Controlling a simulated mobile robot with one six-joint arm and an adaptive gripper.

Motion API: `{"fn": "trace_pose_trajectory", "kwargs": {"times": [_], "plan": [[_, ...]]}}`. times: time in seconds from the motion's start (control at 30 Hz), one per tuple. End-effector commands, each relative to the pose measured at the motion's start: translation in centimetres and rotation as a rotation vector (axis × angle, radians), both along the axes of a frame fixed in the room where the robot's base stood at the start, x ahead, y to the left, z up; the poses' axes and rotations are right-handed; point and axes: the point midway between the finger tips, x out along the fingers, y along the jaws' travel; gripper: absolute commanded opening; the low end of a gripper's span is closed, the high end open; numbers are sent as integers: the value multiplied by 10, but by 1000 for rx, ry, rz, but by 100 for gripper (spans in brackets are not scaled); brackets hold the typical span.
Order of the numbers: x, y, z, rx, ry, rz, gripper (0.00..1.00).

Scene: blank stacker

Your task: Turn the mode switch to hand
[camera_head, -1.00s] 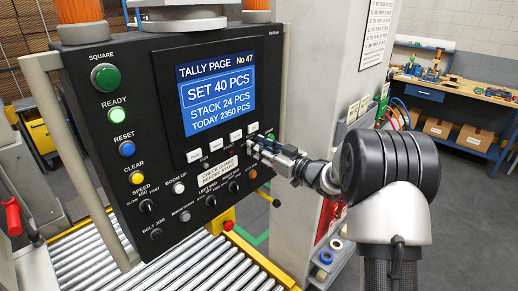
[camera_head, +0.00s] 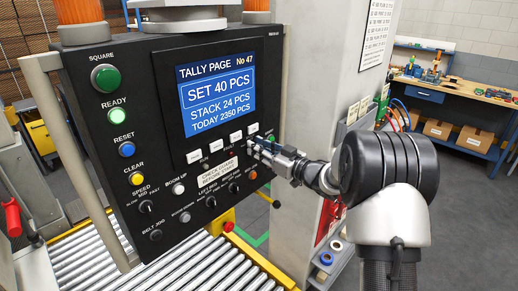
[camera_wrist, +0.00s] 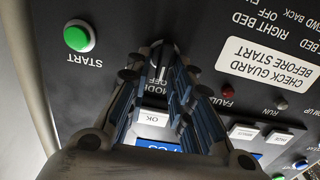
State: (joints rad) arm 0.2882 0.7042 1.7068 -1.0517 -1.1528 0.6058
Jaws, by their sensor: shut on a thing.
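The mode switch (camera_wrist: 156,68) is a dark knob with a pale pointer line on the black panel, seen between my fingertips in the wrist view. The label MODE shows beside it, upside down and partly covered; the position words around it are mostly hidden. My gripper (camera_wrist: 160,58) is shut on the knob, one finger on each side. In the head view my gripper (camera_head: 256,146) reaches the panel's right side from the right, and it hides the switch there. I cannot read which position the pointer is at.
The black control panel (camera_head: 150,215) holds a blue tally screen (camera_head: 216,95) and several buttons. A green START button (camera_wrist: 79,37) sits close by in the wrist view, and a white OK key (camera_wrist: 152,117) lies under my fingers. A roller conveyor (camera_head: 190,268) runs below.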

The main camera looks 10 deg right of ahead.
Motion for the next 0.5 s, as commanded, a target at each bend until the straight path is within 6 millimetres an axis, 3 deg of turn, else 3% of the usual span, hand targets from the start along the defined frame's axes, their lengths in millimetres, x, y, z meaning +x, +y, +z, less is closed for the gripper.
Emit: {"fn": "trace_pose_trajectory", "kwargs": {"times": [0.5], "plan": [[-4,5,-5,-256,-186,0,0]]}}
